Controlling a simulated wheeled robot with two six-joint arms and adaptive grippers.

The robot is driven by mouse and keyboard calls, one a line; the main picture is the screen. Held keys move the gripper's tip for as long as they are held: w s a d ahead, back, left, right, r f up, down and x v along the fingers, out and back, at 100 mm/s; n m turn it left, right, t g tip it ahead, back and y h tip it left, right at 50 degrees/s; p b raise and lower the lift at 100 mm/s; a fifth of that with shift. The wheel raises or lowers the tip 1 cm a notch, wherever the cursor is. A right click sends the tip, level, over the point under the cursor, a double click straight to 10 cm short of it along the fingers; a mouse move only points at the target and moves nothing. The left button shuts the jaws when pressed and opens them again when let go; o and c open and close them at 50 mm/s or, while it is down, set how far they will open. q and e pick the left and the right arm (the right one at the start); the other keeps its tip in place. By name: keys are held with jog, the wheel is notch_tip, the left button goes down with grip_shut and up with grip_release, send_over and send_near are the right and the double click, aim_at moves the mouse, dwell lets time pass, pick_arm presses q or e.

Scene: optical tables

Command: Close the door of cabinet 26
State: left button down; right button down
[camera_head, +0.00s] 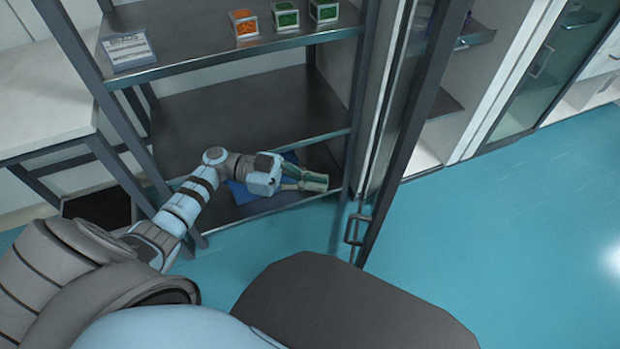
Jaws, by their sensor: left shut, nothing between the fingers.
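A glass door (392,130) with a dark frame stands open, seen nearly edge-on, right of the shelf rack. Its grey handle (353,230) is low on the near edge. A cabinet interior with shelves (440,112) shows behind it on the right. No number can be read, so I cannot tell whether this is cabinet 26. My left gripper (316,181) is shut and empty, in front of the rack's lower part. It points right towards the door, left of and a little above the handle in the picture, apparently apart from it. My right gripper is not in view.
The rack's upper shelf (190,55) holds an orange-filled box (244,24), two green-filled boxes (286,16) (324,10) and a label stand (129,50). A blue item (250,193) lies low behind my gripper. A white table (45,100) stands left. The teal floor (500,240) right is clear.

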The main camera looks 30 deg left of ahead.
aim_at(375, 195)
pick_arm(q)
jog(key=x, duration=0.9)
jog(key=shift+w+d+b, duration=0.1)
jog(key=shift+d+b, duration=0.15)
jog(key=shift+b, duration=0.15)
